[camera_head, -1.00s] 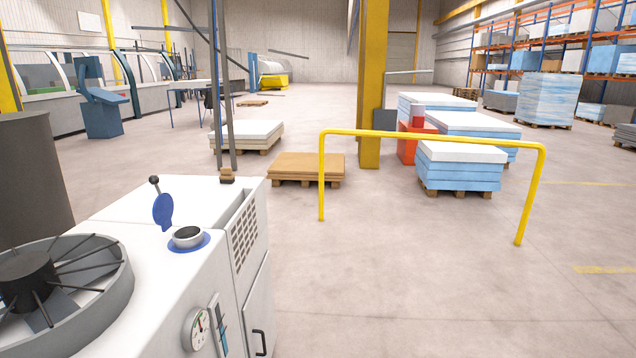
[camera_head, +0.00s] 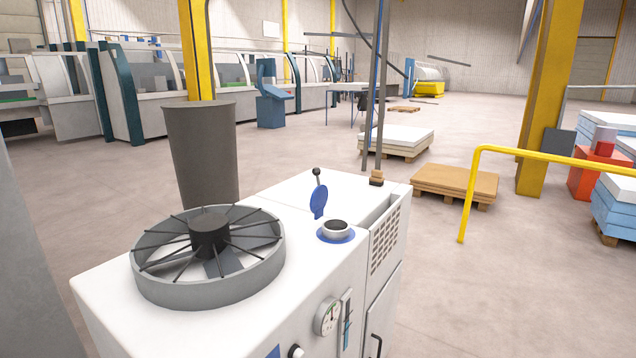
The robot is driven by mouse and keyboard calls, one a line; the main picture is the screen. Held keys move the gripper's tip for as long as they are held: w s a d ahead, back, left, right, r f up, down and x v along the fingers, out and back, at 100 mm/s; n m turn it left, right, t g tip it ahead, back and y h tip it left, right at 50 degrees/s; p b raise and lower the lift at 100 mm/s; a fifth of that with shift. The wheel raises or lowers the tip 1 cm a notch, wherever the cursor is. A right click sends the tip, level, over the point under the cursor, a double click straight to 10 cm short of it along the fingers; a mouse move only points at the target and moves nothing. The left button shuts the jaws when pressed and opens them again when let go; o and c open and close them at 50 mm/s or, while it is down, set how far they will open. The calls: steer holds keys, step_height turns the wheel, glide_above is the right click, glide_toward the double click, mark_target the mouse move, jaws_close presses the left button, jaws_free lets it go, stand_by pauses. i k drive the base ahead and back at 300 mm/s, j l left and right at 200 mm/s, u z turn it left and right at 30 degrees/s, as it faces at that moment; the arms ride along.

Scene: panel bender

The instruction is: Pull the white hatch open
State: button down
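A white machine cabinet (camera_head: 310,268) stands close in front of me. On its right-hand section, below a grille of dark slots (camera_head: 385,243), is a white panel (camera_head: 387,308) with a black bar handle (camera_head: 376,345) near the bottom edge of the picture. This panel looks like the white hatch, and it appears closed flush with the cabinet. Its lower part is cut off by the picture edge. My gripper is not in view.
The cabinet top carries a grey round fan housing (camera_head: 208,286) and a filler neck (camera_head: 336,231) with a raised blue cap (camera_head: 319,202). A gauge (camera_head: 327,316) is on its front. A yellow rail (camera_head: 560,158) stands to the right. Floor between them is clear.

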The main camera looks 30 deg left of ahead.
mark_target(380, 315)
steer(key=u, duration=0.35)
steer(key=i+l+u, duration=0.15)
steer(key=i+u, duration=0.15)
steer(key=u, duration=0.2)
steer(key=i+l+u, duration=0.3)
steer(key=u, duration=0.15)
steer(key=i+l, duration=0.2)
steer(key=i+l+u, duration=0.15)
steer(key=l, duration=0.3)
steer(key=i+l, duration=0.3)
steer(key=i+l+u, duration=0.1)
steer(key=l, duration=0.3)
steer(key=i, duration=0.1)
